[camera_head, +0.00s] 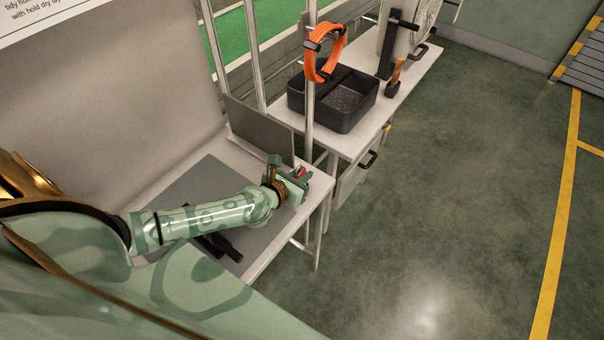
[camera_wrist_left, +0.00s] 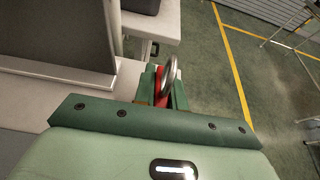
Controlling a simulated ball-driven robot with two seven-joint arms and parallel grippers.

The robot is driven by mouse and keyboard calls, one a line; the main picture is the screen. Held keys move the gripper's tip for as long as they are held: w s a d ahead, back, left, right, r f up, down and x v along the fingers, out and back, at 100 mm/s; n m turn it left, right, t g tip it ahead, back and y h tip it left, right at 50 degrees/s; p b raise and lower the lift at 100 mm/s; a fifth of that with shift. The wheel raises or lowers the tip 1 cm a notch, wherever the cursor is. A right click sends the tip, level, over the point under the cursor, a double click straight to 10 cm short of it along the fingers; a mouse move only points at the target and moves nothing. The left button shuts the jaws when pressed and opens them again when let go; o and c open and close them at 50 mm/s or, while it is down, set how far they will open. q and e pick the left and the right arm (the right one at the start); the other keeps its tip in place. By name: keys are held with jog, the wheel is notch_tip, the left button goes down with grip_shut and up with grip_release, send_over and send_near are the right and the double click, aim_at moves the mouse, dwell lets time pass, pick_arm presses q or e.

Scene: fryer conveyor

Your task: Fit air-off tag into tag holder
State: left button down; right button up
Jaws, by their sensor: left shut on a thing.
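My left gripper (camera_head: 299,178) is over the right end of the near pale table. It is shut on a small red tag (camera_head: 301,171), mostly hidden between the fingers. In the left wrist view the red tag (camera_wrist_left: 159,84) shows as a narrow strip between the green fingertips, with a metal ring (camera_wrist_left: 170,76) standing up beside it. I cannot pick out the tag holder for certain in either view. My right gripper is not in view.
A dark upright panel (camera_head: 259,130) stands on the near table (camera_head: 262,258), close behind my left gripper. A grey mat and a black object (camera_head: 222,247) lie there, partly under my arm. A black bin (camera_head: 355,112) and orange coil (camera_head: 322,73) are farther back. Floor at right is clear.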

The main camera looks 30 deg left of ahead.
pick_arm(q)
jog(key=shift+f+b, duration=0.4)
jog(key=shift+f, duration=0.15)
jog(key=c, duration=1.4)
grip_release()
jog(key=shift+o, duration=0.2)
jog(key=shift+p+v, duration=0.8)
jog(key=shift+v, duration=0.9)
jog(key=shift+p+v, duration=0.45)
jog(key=shift+v, duration=0.85)
jog(key=shift+r, duration=0.1)
